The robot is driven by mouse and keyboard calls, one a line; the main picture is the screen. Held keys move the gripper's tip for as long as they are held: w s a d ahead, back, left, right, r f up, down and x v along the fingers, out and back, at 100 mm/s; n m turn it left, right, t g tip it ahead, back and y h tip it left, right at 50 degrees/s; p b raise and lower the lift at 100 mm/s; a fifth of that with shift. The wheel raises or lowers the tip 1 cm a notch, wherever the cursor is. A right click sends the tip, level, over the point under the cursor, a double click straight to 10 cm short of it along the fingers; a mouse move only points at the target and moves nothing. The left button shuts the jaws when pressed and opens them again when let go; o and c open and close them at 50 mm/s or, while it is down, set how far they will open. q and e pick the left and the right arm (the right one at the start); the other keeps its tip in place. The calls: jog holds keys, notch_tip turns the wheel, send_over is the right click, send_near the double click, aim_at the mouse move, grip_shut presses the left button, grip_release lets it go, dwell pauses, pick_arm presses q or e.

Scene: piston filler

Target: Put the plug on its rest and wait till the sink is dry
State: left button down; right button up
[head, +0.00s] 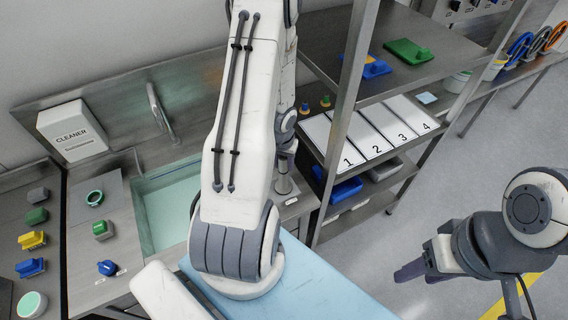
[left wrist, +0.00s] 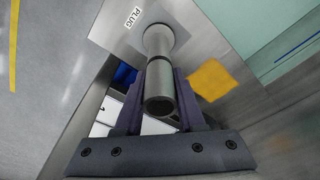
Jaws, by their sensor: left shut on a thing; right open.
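The plug (left wrist: 160,75) is a grey metal tube. My left gripper (left wrist: 160,100) is shut on it in the left wrist view. In the head view the plug (head: 283,183) shows right of the sink, below my left gripper (head: 286,150), partly hidden by my left arm. The sink (head: 170,210) has a pale green basin, partly hidden; I cannot tell whether water stands in it. My right gripper (head: 415,268) is open and empty at the right.
A cleaner box (head: 72,131) and a tap (head: 160,110) stand behind the counter. Coloured blocks and a blue knob (head: 107,267) sit at the left. A shelf rack with numbered panels (head: 375,135) stands close right of the plug. A yellow-orange patch (left wrist: 212,80) lies beside the plug.

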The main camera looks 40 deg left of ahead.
pick_arm(q)
jog(key=c, duration=0.5)
grip_release()
jog(key=shift+r, duration=0.1)
